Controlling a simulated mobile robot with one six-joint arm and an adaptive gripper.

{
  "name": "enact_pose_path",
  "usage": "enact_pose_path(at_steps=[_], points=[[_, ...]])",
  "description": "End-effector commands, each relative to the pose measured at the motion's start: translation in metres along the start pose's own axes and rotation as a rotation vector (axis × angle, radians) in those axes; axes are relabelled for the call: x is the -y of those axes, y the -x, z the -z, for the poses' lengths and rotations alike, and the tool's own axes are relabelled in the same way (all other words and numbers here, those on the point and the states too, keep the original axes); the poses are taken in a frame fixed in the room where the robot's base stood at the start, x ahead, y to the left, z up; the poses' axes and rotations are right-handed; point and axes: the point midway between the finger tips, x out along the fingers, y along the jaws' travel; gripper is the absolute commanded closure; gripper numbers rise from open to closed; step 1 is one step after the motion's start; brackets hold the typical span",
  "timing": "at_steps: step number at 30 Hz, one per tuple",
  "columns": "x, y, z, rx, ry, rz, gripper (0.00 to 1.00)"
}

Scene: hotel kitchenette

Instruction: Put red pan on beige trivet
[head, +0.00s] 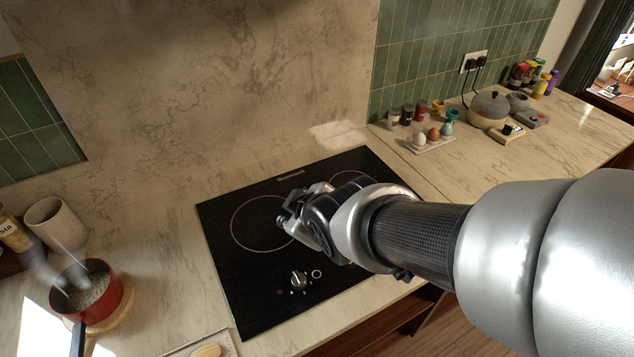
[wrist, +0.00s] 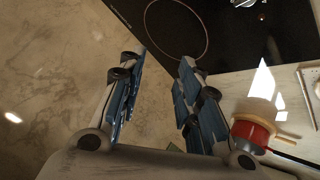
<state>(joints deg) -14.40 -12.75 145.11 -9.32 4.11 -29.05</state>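The red pan (head: 112,292) is at the lower left of the head view, with grey contents, steam above it and a dark handle towards the front edge. The round beige trivet (head: 126,308) shows beneath the pan's right side; the pan hides the rest, so I cannot tell how fully it rests there.
The black cooktop (head: 238,290) lies beneath my gripper. A beige cup (head: 55,222) and a bottle (head: 15,232) stand behind the pan. A board (head: 205,348) is at the front edge. Eggs (head: 432,138), jars and a kettle (head: 490,108) stand far right. Counter between pan and cooktop is clear.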

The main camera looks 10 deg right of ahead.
Motion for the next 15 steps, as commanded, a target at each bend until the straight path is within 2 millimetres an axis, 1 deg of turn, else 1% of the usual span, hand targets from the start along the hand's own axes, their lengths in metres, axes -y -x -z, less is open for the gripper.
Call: enact_pose_path(at_steps=[1, 2, 3, 6, 9, 10, 12, 15], points=[[-0.012, 0.027, -0.02, 0.056, -0.135, -0.019, 0.68], [-0.014, 0.041, -0.032, 0.095, -0.215, -0.02, 0.68], [-0.014, 0.06, -0.048, 0.142, -0.32, -0.022, 0.68], [-0.005, 0.101, -0.081, 0.243, -0.551, -0.022, 0.68], [0.009, 0.133, -0.103, 0.314, -0.721, -0.019, 0.68], [0.014, 0.14, -0.107, 0.331, -0.759, -0.017, 0.68], [0.022, 0.151, -0.115, 0.36, -0.825, -0.013, 0.68], [0.028, 0.159, -0.12, 0.383, -0.869, -0.01, 0.68]])
